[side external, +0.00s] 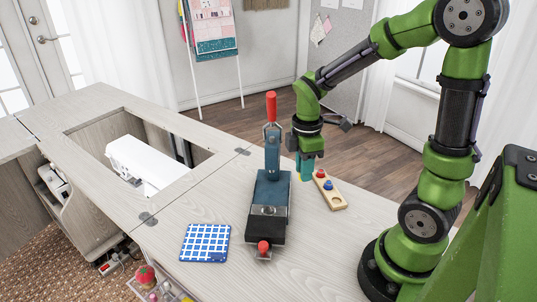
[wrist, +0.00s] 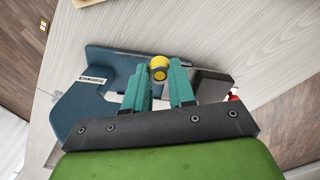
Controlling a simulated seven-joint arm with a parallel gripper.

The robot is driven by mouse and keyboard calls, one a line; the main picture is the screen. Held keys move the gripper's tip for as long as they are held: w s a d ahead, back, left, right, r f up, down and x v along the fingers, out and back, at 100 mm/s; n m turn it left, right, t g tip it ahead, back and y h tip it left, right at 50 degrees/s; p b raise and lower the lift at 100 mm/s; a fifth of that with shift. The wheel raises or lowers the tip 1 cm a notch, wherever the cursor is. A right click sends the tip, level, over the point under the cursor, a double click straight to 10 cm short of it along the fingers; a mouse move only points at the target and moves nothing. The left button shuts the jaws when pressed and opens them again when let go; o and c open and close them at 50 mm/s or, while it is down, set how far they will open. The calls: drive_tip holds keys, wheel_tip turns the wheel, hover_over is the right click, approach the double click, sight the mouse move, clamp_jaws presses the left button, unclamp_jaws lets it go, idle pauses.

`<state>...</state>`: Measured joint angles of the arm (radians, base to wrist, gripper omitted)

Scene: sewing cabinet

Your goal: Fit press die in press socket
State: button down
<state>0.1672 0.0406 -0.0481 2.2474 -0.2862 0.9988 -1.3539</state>
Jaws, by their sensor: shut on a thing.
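The press die, yellow with a round face (wrist: 159,68), is between my gripper's teal fingertips in the wrist view. My gripper (wrist: 161,80) is shut on it. In the side view my gripper (side external: 306,168) is just right of the press's upright, and the die cannot be made out there. The press (side external: 270,192) is dark blue-grey with a red-handled lever standing up and a red knob at the front. It also shows in the wrist view (wrist: 80,112), behind the fingers. The press socket cannot be made out clearly.
A wooden holder (side external: 334,201) with a red and a blue die lies right of the press. A blue checked pad (side external: 205,243) lies left of it. A white sewing machine (side external: 140,166) sits in the table's opening. The tabletop (side external: 325,250) in front of the holder is clear.

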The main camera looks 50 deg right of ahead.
drive_tip(key=w+a+n, duration=0.1)
drive_tip(key=a, duration=0.1)
drive_tip(key=w+a+f+n, duration=0.1)
drive_tip(key=w+a, duration=0.1)
drive_tip(key=a, duration=0.1)
drive_tip(key=w+a+n, duration=0.1)
drive_tip(key=a, duration=0.2)
drive_tip(key=shift+w+a+f, duration=0.2)
drive_tip(key=shift+f, duration=2.35)
drive_tip(key=shift+f, duration=0.6)
idle(0.5)
drive_tip(key=c, duration=0.9)
unclamp_jaws()
drive_tip(key=shift+o, duration=0.2)
wheel_tip(320, 180, up, 12)
